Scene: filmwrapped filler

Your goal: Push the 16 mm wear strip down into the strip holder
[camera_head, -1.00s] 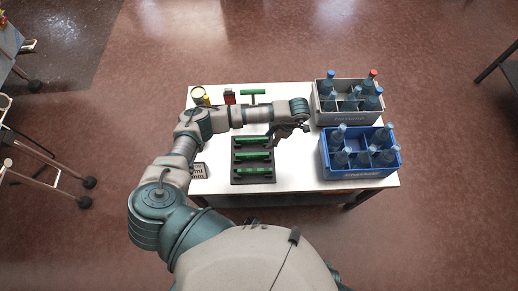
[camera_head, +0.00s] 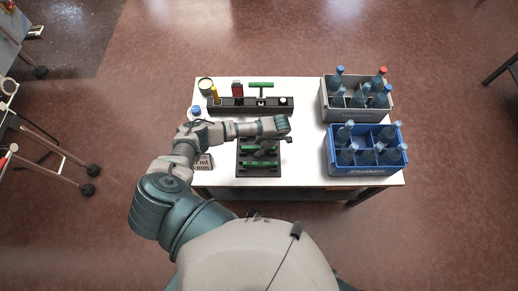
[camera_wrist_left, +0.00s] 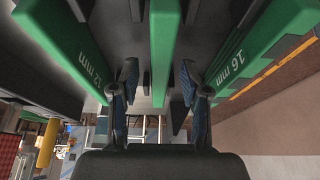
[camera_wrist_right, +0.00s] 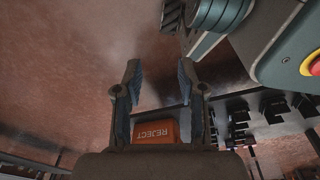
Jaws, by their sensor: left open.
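The black strip holder (camera_head: 241,172) lies on the white table in the head view, with green strips across it. The left wrist view shows three green strips close up: one marked 16 mm (camera_wrist_left: 262,42) at right, one marked 12 mm (camera_wrist_left: 68,46) at left, and one in the middle (camera_wrist_left: 161,50) with no readable mark. My left gripper (camera_wrist_left: 158,78) is open and empty over the holder, its fingers either side of the middle strip in that view. I cannot tell whether they touch it. The arm hides part of the holder. My right gripper (camera_wrist_right: 155,75) is open and empty.
A black rack (camera_head: 225,104) with tools and a green T-handle (camera_head: 261,85) stands behind the holder. Grey (camera_head: 333,112) and blue (camera_head: 340,168) bottle crates stand at right. An orange REJECT bin (camera_wrist_right: 156,132) shows beyond my right gripper.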

